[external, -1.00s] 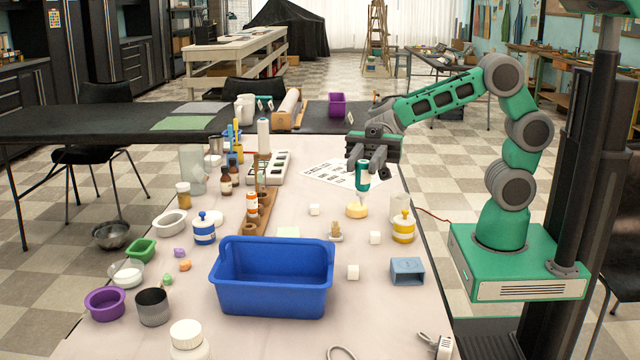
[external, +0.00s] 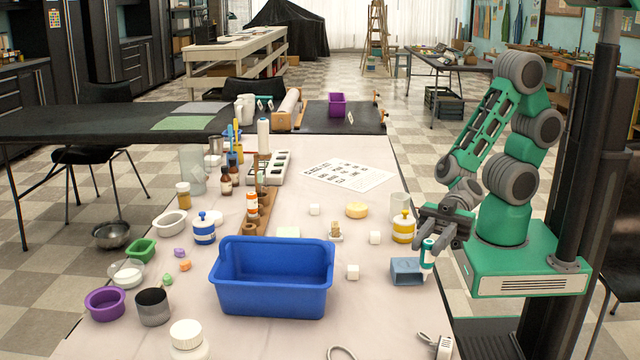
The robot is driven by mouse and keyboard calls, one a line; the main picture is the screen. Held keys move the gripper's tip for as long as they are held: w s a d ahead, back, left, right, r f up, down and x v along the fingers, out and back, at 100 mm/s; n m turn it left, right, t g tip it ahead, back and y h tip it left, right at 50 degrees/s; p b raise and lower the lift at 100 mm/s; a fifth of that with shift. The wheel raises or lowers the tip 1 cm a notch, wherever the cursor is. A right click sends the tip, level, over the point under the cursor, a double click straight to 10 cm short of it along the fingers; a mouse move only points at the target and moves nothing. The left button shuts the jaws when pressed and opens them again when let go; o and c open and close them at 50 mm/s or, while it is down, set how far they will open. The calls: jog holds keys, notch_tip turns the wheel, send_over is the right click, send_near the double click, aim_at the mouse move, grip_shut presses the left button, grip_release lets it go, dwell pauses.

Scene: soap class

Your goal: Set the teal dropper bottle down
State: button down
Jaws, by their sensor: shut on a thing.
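The teal dropper bottle (external: 428,257) has a teal body with a white band and a white tip. My gripper (external: 436,236) is shut on its upper part and holds it upright near the table's right edge. The bottle shows just in front of the right side of a blue-grey open box (external: 405,271). I cannot tell whether its lower end touches the box or the table (external: 385,310).
A yellow-and-white jar (external: 403,227) stands behind the blue-grey box. A white plug-like device (external: 435,345) lies at the front right edge. Bare table lies in front of the box.

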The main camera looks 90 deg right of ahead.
jog(key=shift+w+d+r+t+h, duration=0.3)
jog(key=shift+w+r+t, duration=0.1)
jog(key=shift+w+r, duration=0.25)
jog(key=shift+m, duration=0.4)
jog(key=shift+w+d+f+b, duration=0.1)
jog(key=shift+f+b, duration=1.2)
jog(key=shift+f, duration=0.75)
jog(key=shift+w+f+b, duration=0.1)
jog(key=shift+f+b, duration=1.15)
jog(key=shift+f, duration=0.75)
jog(key=c, duration=1.2)
grip_release()
jog(key=shift+r, duration=0.1)
jog(key=shift+o, duration=0.2)
jog(key=shift+r+p, duration=0.25)
jog(key=shift+p, duration=0.15)
jog(key=shift+s+d+f, duration=0.15)
jog(key=shift+d+f, duration=0.05)
jog(key=shift+d, duration=0.1)
jog(key=b+v, duration=0.1)
jog(key=v, duration=0.4)
jog(key=shift+s+d+r, duration=0.1)
jog(key=shift+s+d, duration=0.1)
jog(key=shift+d, duration=0.1)
jog(key=shift+s+d, duration=0.4)
jog(key=shift+s, duration=0.05)
